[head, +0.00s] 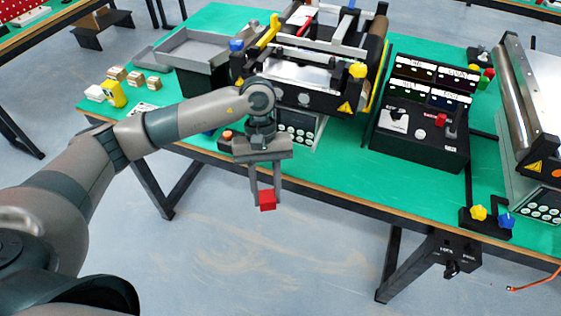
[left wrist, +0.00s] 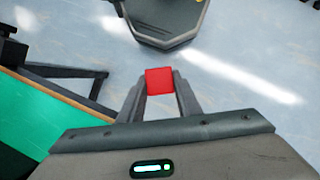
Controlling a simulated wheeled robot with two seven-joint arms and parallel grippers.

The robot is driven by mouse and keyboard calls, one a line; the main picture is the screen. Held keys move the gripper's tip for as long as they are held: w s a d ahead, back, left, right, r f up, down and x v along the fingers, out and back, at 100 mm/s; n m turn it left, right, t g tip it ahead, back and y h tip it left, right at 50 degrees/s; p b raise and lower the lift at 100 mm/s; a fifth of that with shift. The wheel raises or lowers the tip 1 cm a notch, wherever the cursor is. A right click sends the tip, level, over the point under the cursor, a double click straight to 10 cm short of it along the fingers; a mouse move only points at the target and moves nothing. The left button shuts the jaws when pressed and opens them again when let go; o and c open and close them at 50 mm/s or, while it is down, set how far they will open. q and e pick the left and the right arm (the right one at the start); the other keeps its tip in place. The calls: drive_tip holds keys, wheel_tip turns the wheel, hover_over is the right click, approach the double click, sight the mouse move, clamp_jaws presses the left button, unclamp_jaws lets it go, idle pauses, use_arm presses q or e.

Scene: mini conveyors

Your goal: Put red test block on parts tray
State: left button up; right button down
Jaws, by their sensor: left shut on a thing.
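The red test block (head: 267,200) is held between the fingertips of my left gripper (head: 265,192), which is shut on it. The gripper points down in front of the table's near edge, with the floor below the block. The left wrist view also shows the red block (left wrist: 159,80) between the fingers. A grey open-topped tray (head: 190,50), likely the parts tray, stands on the green table at the back left, behind my left forearm. Part of its near side is close to the arm. My right gripper is not in view.
Small tan boxes (head: 135,78) and a yellow item (head: 117,94) lie at the table's left end. A mini conveyor (head: 305,75) stands at the middle, a black control box (head: 420,140) to its right, and another conveyor (head: 535,110) at the far right. The front edge strip is mostly clear.

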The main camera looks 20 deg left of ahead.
use_arm(q)
drive_tip(key=s+a+f+m+y, duration=0.2)
drive_tip(key=s+f+m, duration=0.2)
drive_tip(key=s+m, duration=0.1)
drive_tip(key=shift+f+m+g, duration=0.2)
drive_tip(key=shift+m+g, duration=0.2)
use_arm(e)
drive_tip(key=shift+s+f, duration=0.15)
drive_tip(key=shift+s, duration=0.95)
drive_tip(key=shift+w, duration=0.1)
